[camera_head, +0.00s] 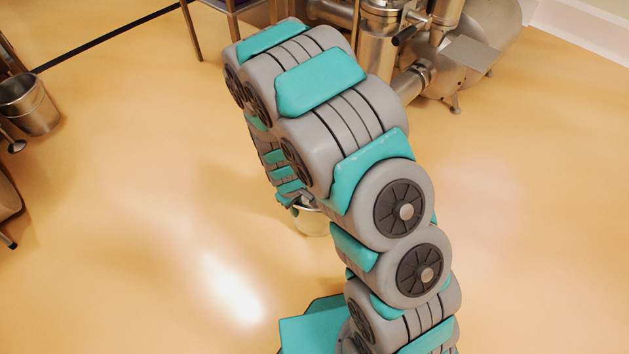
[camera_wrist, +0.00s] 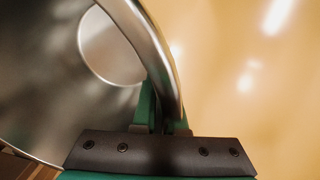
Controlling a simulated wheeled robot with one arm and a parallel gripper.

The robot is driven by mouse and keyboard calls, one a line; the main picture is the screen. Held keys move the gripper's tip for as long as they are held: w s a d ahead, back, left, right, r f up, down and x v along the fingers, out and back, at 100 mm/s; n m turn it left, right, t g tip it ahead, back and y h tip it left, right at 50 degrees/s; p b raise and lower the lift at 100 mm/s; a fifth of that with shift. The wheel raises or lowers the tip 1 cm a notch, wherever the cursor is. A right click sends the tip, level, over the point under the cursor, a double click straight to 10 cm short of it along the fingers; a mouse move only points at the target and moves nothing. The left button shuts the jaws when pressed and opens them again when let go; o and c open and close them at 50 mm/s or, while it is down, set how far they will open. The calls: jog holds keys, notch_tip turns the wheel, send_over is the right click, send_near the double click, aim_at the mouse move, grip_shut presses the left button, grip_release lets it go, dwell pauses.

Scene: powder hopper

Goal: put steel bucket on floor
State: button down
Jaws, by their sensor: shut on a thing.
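A steel bucket fills the left half of the wrist view, with its shiny wall and rim (camera_wrist: 160,62) close to the camera. My gripper (camera_wrist: 165,118) is shut on the bucket's rim, with the green fingers on either side of it. In the head view my arm hides most of my gripper (camera_head: 299,203). Only a small part of the held bucket (camera_head: 313,223) shows below it. I cannot tell whether the bucket touches the floor (camera_head: 140,200).
Another metal bucket (camera_head: 30,104) shows at the left edge. Steel machinery (camera_head: 455,55) on feet stands at the back right. A table leg (camera_head: 190,30) is at the top. The floor in the middle left and right is clear.

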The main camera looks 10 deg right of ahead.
jog(key=shift+w+d+f+b, duration=0.15)
jog(key=shift+w+d+f, duration=0.75)
jog(key=shift+w, duration=1.05)
jog(key=shift+w+d+f+b, duration=0.1)
jog(key=shift+w+d+f, duration=0.75)
jog(key=shift+w, duration=1.15)
jog(key=shift+w+d+f+b, duration=0.15)
jog(key=shift+w+d+f, duration=0.45)
jog(key=shift+w+d, duration=0.95)
jog(key=shift+w+a, duration=0.4)
jog(key=c, duration=1)
grip_release()
jog(key=shift+f, duration=0.1)
